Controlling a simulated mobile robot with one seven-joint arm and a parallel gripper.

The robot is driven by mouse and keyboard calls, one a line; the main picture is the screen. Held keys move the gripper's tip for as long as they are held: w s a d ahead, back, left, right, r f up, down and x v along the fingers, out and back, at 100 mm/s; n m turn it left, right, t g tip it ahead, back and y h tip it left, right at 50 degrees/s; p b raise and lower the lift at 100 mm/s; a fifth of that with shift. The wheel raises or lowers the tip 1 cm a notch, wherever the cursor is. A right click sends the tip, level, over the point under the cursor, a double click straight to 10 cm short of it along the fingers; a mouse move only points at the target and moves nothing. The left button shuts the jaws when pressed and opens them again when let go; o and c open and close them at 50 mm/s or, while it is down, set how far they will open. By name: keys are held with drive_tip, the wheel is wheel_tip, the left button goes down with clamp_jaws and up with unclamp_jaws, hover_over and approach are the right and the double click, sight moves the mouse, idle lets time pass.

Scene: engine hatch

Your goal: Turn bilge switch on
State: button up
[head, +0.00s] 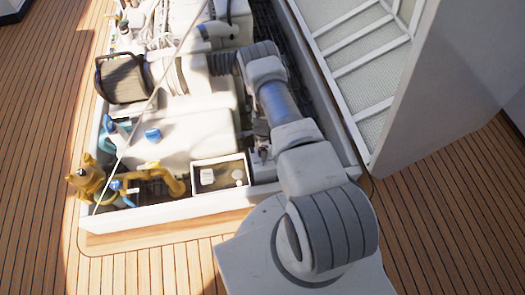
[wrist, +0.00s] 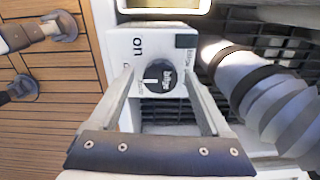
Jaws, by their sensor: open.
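The bilge switch (wrist: 160,77) is a round black knob with small white lettering and a white mark towards its left side. It sits on a white panel (wrist: 160,42) that bears the word "on", printed sideways, above and left of the knob. My gripper (wrist: 159,74) is open in the wrist view. Its two fingers reach up on the left and right of the knob, with gaps showing between them and it. I cannot tell how close the fingertips are to the panel in depth. In the head view I cannot make out the switch or my gripper.
The open hatch (head: 150,238) holds white engine parts (head: 190,140), yellow pipework (head: 150,175) and an open box (head: 222,173). A raised hatch lid (head: 365,60) stands to the right. In the wrist view, dark grating (wrist: 270,45) lies right of the panel. Wooden deck (head: 430,220) surrounds the hatch.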

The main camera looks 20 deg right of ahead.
clamp_jaws()
idle(0.4)
